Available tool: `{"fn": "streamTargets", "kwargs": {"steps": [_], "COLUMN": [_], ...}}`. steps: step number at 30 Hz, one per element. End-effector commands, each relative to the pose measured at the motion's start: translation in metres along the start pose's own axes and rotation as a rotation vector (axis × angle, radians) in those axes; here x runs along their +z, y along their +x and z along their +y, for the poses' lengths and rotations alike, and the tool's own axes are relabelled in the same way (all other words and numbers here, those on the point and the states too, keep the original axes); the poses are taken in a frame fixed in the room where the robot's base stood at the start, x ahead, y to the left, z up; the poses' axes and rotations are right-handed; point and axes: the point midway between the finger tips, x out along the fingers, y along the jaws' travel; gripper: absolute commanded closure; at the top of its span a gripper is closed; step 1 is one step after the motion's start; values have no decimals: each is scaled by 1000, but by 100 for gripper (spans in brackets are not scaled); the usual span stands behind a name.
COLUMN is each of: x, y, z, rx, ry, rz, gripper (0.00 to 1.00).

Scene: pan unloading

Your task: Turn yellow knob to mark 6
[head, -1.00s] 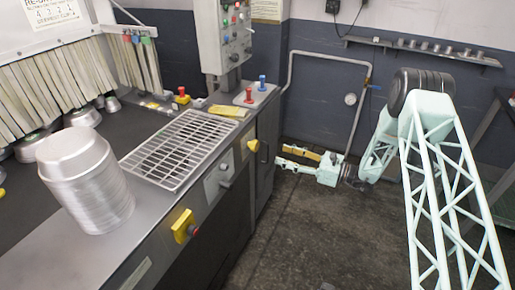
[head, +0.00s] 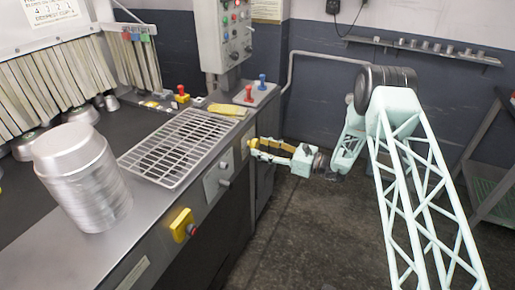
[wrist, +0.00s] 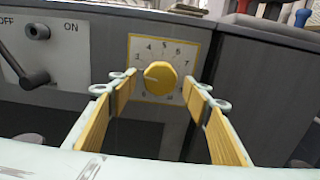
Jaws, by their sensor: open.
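The yellow knob (wrist: 160,78) sits on a yellow-edged dial plate (wrist: 138,44) with numbers around it, on the machine's grey front. A dark line on the knob points left, below the 3; I cannot read the exact mark. The 6 stands at its upper right. My gripper (wrist: 160,90) is open, with one yellow-padded finger on each side of the knob in the wrist view. The fingertips look short of the plate, and I see no contact. In the head view my gripper (head: 256,148) is at the machine's front and mostly covers the knob.
An OFF/ON switch panel (wrist: 40,50) with a dark lever is left of the dial. Red and blue handles (head: 262,82) stand on the top above. A wire rack (head: 180,150) and stacked pans (head: 90,190) are on the counter. The floor (head: 300,240) in front is clear.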

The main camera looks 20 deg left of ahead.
Motion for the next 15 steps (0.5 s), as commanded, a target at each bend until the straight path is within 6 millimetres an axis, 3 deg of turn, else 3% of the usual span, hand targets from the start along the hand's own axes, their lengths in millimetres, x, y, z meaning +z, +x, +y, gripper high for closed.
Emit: {"fn": "streamTargets", "kwargs": {"steps": [6, 15], "x": [0, 0], "y": [17, 21], "z": [1, 0], "rx": [2, 0], "ry": [0, 0], "rz": [0, -1], "gripper": [55, 55]}}
